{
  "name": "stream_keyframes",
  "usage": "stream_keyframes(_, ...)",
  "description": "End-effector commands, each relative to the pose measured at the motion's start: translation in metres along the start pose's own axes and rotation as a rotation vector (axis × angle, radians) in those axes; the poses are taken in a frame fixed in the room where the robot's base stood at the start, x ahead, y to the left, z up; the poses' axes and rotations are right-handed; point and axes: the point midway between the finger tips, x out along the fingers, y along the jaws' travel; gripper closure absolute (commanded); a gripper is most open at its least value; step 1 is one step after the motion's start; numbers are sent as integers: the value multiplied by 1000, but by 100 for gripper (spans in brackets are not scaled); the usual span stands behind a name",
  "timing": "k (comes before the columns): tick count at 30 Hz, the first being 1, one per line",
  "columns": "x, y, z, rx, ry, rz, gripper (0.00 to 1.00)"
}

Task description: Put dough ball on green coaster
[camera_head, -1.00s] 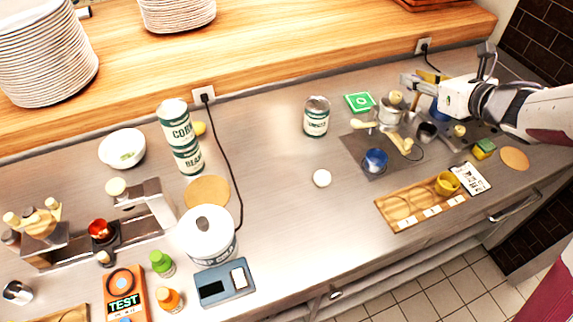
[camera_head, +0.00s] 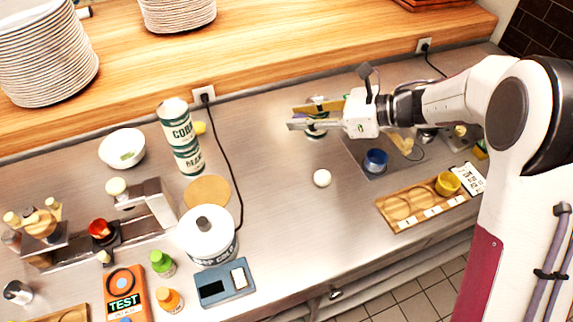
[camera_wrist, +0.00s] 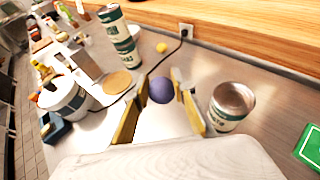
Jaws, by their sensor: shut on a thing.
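My gripper (camera_head: 299,117) is high over the back of the counter, shut on a purple ball (camera_wrist: 161,90), which shows between its two fingers in the wrist view. A plain white ball (camera_head: 322,178) rests on the bare counter in front of the gripper. I cannot tell for sure which ball is the dough ball. The green coaster (camera_wrist: 311,146), a square with a white mark, lies at the right edge of the wrist view, right of the gripper. In the head view my gripper and arm mostly hide it.
A green-and-white tin (camera_wrist: 231,105) stands close to the right finger. Stacked tins (camera_head: 181,138) and a black cord (camera_head: 225,150) are to the left. A dark mat with a blue cup (camera_head: 375,160) and a wooden tray (camera_head: 407,222) are to the right. The middle counter is mostly clear.

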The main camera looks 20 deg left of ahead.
Motion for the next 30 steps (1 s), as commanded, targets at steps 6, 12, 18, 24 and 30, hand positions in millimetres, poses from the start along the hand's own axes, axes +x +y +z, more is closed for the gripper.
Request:
stream_keyframes(6, 26, 24, -2, -41, 0, 95, 94)
stream_keyframes(12, 30, 29, -2, -48, 0, 113, 94)
stream_keyframes(18, 29, 29, -2, -48, 0, 112, 94)
stream_keyframes(24, 32, 29, -10, -46, 0, 112, 94)
stream_keyframes(30, 42, 29, -33, -43, 1, 113, 94)
